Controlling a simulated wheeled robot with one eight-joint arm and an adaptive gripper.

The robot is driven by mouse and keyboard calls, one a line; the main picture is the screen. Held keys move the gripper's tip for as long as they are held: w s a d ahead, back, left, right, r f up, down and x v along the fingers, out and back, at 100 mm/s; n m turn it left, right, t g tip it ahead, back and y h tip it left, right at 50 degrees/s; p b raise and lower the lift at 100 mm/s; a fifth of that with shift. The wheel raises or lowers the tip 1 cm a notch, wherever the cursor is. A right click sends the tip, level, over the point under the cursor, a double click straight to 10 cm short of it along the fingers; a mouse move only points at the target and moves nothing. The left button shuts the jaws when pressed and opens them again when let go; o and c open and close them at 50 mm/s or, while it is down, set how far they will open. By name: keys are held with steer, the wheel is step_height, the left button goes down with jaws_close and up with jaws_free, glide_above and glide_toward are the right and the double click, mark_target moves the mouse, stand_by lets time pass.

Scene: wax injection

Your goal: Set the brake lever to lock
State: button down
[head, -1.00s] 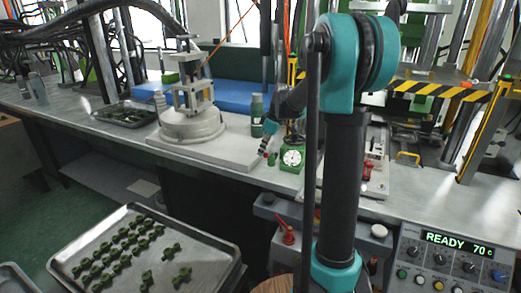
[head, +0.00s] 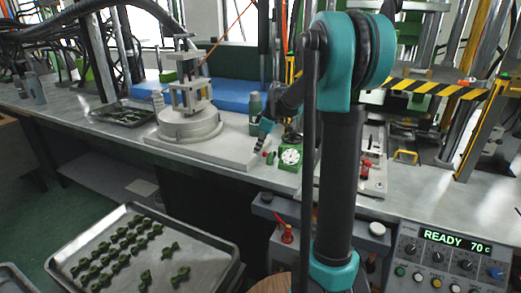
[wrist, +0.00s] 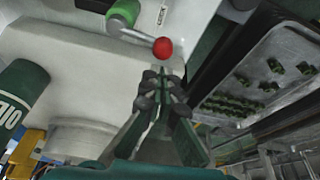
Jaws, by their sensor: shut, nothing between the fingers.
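The brake lever shows in the wrist view as a metal arm (wrist: 135,35) with a red ball knob (wrist: 163,47) and a green hub (wrist: 124,13). A small label plate lies beside it, too small to read. My gripper (wrist: 160,82) is shut and empty, its fingertips just below the red knob in the picture; whether they touch it I cannot tell. In the head view my gripper (head: 263,137) is small and partly hidden, over the bench edge close to the lever's green hub (head: 270,158).
A green-based dial (head: 291,157) stands right of the lever. A green bottle (head: 255,106) and a clamp on a round base (head: 190,125) stand behind and left. A tray of green parts (head: 225,247) is lower left; a control panel (head: 440,262) reads READY 70 C.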

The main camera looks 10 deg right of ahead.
step_height(320, 180, up, 10)
steer(key=shift+s+d+f, duration=0.15)
steer(key=shift+d, duration=0.1)
stand_by(0.5)
